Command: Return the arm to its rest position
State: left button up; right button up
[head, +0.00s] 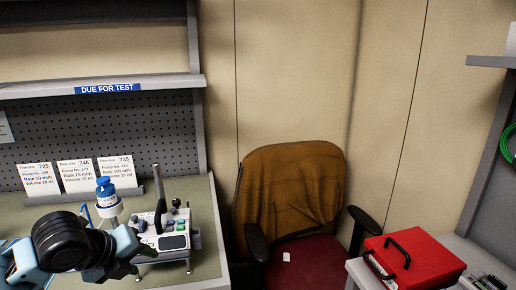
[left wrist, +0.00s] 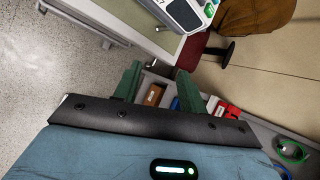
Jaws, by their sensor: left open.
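My left gripper (head: 122,266) is at the lower left of the head view, in front of the bench. Its dark green fingers are spread apart in the left wrist view (left wrist: 160,82), with nothing between them. My black and light blue arm joint covers part of the bench corner. A white infusion pump (head: 174,242) with a dark upright pole stands on the bench just beyond the gripper. A blue and white bottle (head: 107,198) shows left of the pole. My right gripper is not in view.
A red case (head: 415,258) sits on the right-hand bench.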

pick_arm(q)
jog(key=s+d+f+n+t+h, duration=0.1)
jog(key=s+d+f+n, duration=0.25)
jog(key=f+n, duration=0.45)
jog(key=s+d+f+n+t+h, duration=0.1)
jog(key=s+d+f+n, duration=0.25)
jog(key=f, duration=0.75)
jog(key=s+a+f+n+y, duration=0.1)
jog(key=s+f+n, duration=0.6)
jog(key=s, duration=0.3)
jog(key=s+a+f+n+y, duration=0.1)
jog(key=s+f+n+y, duration=0.1)
jog(key=s+f+n, duration=0.6)
jog(key=s, duration=0.3)
jog(key=shift+f, duration=0.35)
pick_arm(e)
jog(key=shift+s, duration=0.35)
pick_arm(q)
jog(key=shift+s+a, duration=0.1)
jog(key=shift+a, duration=0.05)
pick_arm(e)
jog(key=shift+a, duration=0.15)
